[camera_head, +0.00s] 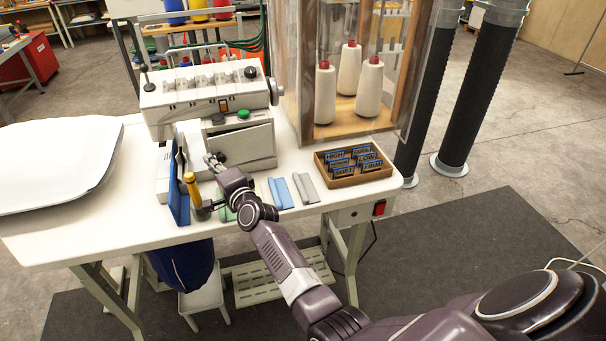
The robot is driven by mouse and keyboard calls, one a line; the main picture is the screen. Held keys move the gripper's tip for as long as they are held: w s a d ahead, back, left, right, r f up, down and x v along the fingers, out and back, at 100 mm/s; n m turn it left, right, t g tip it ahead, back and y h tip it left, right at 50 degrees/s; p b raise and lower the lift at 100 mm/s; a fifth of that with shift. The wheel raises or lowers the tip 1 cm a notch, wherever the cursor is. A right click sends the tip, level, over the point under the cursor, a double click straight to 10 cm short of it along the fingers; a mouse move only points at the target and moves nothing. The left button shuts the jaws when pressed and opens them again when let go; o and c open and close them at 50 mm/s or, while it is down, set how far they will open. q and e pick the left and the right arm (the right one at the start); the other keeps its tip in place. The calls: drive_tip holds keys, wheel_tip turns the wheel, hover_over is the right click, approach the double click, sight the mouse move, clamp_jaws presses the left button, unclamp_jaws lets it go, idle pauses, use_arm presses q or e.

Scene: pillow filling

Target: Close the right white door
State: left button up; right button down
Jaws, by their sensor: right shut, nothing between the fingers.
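The white sewing machine (203,90) stands on the white table. The right white door (248,145) is the panel on the front of its lower right body. A dark line runs along the door's top edge, and it looks slightly ajar, though I cannot be certain. My right gripper (211,160) is shut and empty, at the left end of this door. I cannot tell whether it touches the door. My left gripper is not in view.
A blue upright panel (179,188) and a yellow-handled tool (191,188) stand left of my right gripper. A wooden tray of labelled cards (342,182) and a clear cabinet with thread cones (349,70) are at right. A white pillow (55,160) lies at left.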

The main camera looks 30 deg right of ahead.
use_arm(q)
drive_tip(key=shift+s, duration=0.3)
